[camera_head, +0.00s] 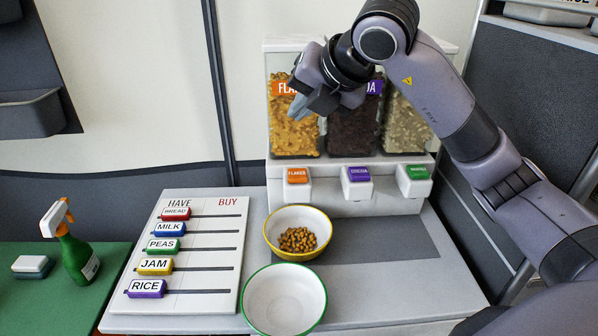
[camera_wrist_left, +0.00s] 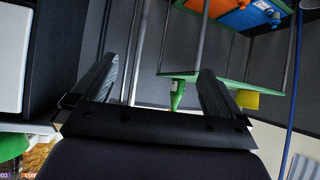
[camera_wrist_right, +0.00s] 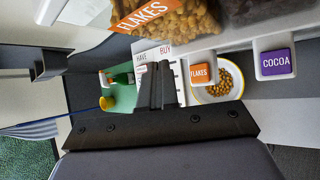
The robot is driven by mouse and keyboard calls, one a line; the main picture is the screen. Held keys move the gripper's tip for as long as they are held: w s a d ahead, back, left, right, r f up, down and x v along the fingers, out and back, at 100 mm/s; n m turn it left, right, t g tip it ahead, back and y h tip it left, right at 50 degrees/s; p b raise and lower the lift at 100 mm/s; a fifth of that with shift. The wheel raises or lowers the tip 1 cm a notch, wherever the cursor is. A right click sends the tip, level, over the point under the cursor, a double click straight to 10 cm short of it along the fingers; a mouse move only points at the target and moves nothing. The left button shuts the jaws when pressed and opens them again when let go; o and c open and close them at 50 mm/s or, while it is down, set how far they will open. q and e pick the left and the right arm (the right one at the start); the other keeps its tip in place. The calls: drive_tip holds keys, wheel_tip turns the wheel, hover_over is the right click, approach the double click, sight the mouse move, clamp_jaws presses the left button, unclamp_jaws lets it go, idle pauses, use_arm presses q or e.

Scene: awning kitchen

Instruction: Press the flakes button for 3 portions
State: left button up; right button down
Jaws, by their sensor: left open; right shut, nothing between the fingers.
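The orange flakes button (camera_head: 297,176) sits on the front of the white dispenser (camera_head: 350,201), under the bin of flakes (camera_head: 292,132). It also shows in the right wrist view (camera_wrist_right: 200,74). My right gripper (camera_head: 296,108) is shut and empty, in front of the flakes bin and above the flakes button, apart from it. A white bowl with a yellow rim (camera_head: 298,221) stands below the flakes button and holds a small heap of brown-gold pieces (camera_head: 298,240). My left gripper (camera_wrist_left: 155,88) is open and empty, seen only in its wrist view.
The purple cocoa button (camera_head: 359,174) and a green button (camera_head: 417,172) are to the right. An empty green-rimmed bowl (camera_head: 285,300) stands in front. A have/buy slider board (camera_head: 190,215) lies left. A spray bottle (camera_head: 76,250) and sponge (camera_head: 33,266) are on the green surface.

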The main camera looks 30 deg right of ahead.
idle(0.3)
drive_tip(key=b, duration=0.6)
hover_over(301, 175)
wheel_tip(301, 175, down, 8)
drive_tip(key=shift+r, duration=0.25)
use_arm(q)
drive_tip(key=shift+w+d+f+b, duration=0.1)
drive_tip(key=shift+d+f+b, duration=0.05)
drive_tip(key=shift+f, duration=0.7)
drive_tip(key=shift+w+d+f+b, duration=0.1)
drive_tip(key=shift+d+f+b, duration=0.05)
drive_tip(key=shift+f, duration=0.7)
drive_tip(key=shift+w+d+f+b, duration=0.1)
drive_tip(key=shift+d+f+b, duration=0.05)
drive_tip(key=shift+f, duration=0.7)
use_arm(e)
drive_tip(key=shift+f, duration=0.65)
drive_tip(key=shift+f, duration=0.2)
use_arm(q)
drive_tip(key=shift+f+b, duration=0.45)
use_arm(e)
drive_tip(key=shift+f, duration=0.25)
